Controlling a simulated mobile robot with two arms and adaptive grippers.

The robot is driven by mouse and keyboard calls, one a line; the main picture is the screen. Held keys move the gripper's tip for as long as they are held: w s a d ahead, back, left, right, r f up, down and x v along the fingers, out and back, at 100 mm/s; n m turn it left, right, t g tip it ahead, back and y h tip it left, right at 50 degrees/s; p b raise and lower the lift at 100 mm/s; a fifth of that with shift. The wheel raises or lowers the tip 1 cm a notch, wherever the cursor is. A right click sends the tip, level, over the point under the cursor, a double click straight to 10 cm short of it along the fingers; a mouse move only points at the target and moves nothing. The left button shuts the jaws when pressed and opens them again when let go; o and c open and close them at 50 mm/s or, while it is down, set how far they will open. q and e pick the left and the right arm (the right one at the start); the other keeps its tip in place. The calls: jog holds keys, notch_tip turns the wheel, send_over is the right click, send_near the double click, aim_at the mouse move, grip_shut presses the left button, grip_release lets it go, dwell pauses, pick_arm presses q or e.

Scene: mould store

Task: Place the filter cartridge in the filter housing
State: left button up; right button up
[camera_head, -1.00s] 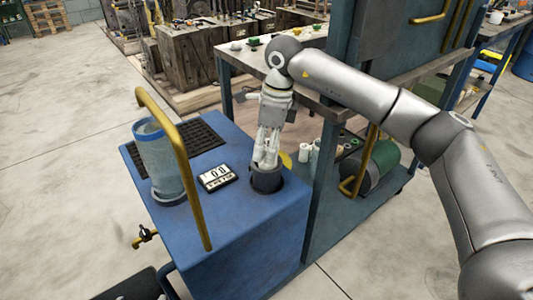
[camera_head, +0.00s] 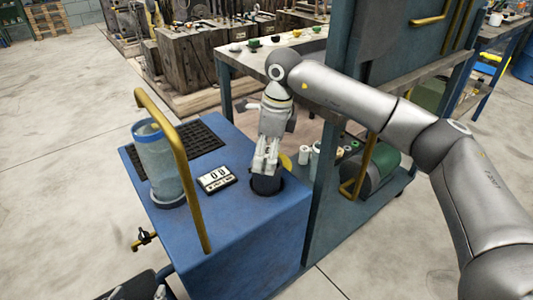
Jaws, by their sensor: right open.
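The filter housing (camera_head: 280,190) is a dark round opening with a rim in the top of the blue cart. A dark grey-blue cylinder (camera_head: 266,184) stands in it and looks upright; I take it to be the filter cartridge, but cannot be sure. My right gripper (camera_head: 265,164) points down just above the cylinder, with its fingers open. Its fingertips hide part of the cylinder's top, and I cannot tell whether they touch it. My left gripper is not clearly in view.
A clear tank with a blue rim (camera_head: 158,165), a yellow rail (camera_head: 188,170) and a digital display (camera_head: 217,179) stand left of the housing. A blue upright panel (camera_head: 322,190) is close on the right. White cylinders (camera_head: 314,155) and a green drum (camera_head: 383,165) are behind it.

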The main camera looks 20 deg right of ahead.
jog(key=shift+r, duration=0.15)
pick_arm(q)
jog(key=s+a+f+g+y+p, duration=0.1)
jog(key=s+a+f+g, duration=0.1)
jog(key=s, duration=0.3)
jog(key=s+a+f+g+p, duration=0.1)
jog(key=s+f+g, duration=0.2)
jog(key=s, duration=0.3)
jog(key=shift+s+a+f+g+y+p, duration=0.3)
jog(key=shift+a+g+y, duration=0.1)
jog(key=shift+g, duration=0.5)
pick_arm(e)
notch_tip(320, 180, up, 12)
jog(key=d, duration=0.1)
jog(key=shift+s+d, duration=0.3)
jog(key=shift+s, duration=0.1)
